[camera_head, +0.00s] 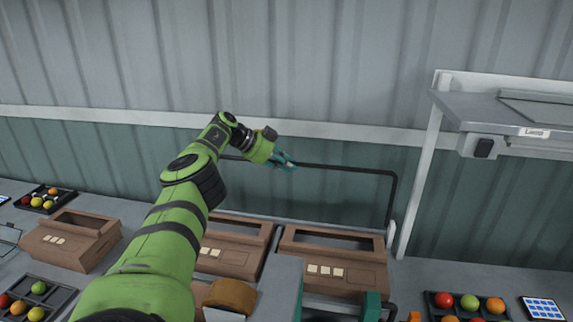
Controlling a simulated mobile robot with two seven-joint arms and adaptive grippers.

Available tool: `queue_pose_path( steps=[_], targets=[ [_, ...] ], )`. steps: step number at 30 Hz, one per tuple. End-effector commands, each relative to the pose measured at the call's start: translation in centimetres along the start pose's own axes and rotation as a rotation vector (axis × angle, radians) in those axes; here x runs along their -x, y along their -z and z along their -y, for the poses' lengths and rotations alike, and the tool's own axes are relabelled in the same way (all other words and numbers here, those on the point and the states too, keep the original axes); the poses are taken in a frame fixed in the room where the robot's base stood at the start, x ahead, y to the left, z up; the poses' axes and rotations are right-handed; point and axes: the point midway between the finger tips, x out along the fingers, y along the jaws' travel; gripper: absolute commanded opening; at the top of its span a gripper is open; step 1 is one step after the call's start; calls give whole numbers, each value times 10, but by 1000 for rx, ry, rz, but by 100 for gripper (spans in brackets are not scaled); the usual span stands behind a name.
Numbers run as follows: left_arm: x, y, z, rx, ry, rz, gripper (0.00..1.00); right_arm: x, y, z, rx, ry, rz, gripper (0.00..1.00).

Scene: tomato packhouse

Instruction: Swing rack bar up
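The rack bar (345,167) is a thin dark bar that runs nearly level above the cardboard boxes, in front of the wall. At its right end it bends down toward the rack (391,210). My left gripper (287,162), with teal fingers, is at the bar, left of its middle, and the fingers overlap it. At this size I cannot tell whether they are closed on it. My green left arm hides part of the bar's left side. I cannot make out my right gripper.
Open brown boxes stand below the bar (335,279) and at left (72,250). Trays of tomatoes lie at far left (48,208), lower left (62,295) and lower right (430,296). A grey shelf unit (500,108) is at upper right. A tablet (543,309) lies at lower right.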

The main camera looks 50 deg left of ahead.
Motion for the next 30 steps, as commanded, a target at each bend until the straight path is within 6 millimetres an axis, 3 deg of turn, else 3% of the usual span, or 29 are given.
queue_pose_path(
  steps=[1, 21, 30],
  targets=[
    [2, 5, 7, 0, 24, -10, 32, 1, 0, 0, 0, 0, 1, 93],
    [3, 6, 8, -3, 23, -14, 32, 1, -1, 2, 1, 2, 2, 93],
    [30, 4, 7, -4, 26, -10, 32, 1, 0, 1, 0, 2, 0, 93]
  ],
)
